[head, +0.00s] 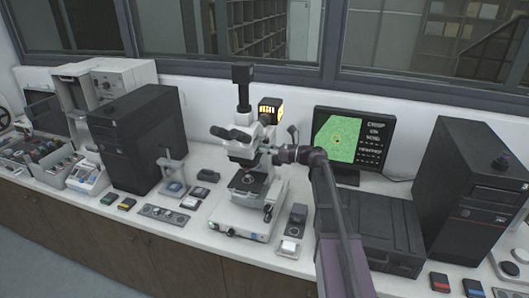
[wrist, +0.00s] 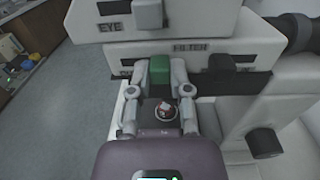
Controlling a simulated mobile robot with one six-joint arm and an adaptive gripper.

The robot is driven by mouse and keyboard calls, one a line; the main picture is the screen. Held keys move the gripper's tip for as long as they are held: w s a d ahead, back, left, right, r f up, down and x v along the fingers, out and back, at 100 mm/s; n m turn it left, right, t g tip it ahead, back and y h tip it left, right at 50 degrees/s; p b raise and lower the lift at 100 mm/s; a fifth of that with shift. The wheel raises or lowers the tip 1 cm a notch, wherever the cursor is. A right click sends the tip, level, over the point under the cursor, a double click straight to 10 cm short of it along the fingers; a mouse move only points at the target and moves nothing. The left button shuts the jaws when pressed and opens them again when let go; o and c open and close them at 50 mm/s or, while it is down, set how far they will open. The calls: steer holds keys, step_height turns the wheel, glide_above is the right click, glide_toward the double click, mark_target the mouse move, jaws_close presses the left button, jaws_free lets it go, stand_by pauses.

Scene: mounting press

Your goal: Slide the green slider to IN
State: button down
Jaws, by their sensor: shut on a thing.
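The green slider (wrist: 159,68) shows in the wrist view between my fingertips, at the strip below the FILTER label (wrist: 190,48) on the white microscope body. My gripper (wrist: 159,77) is shut on it, one finger on each side. The small lettering beside the slider is partly covered by my fingers, so I cannot read which end is IN. In the head view the microscope (head: 240,203) stands mid-bench, and my gripper (head: 278,156) reaches its head from the right. The green slider cannot be made out there.
A light slider marked EYE (wrist: 147,14) sits just above. Dark knobs (wrist: 263,143) stand out at right in the wrist view. In the head view a monitor (head: 352,140) is behind my arm, a black tower (head: 140,140) at left and a black case (head: 378,228) at right.

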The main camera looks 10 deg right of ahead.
steer(key=shift+w+d, duration=0.1)
steer(key=shift+w, duration=0.1)
steer(key=c, duration=0.6)
jaws_free()
steer(key=shift+w, duration=0.1)
steer(key=shift+o, duration=0.2)
steer(key=shift+d, duration=0.1)
steer(key=v, duration=1.2)
steer(key=shift+s, duration=0.25)
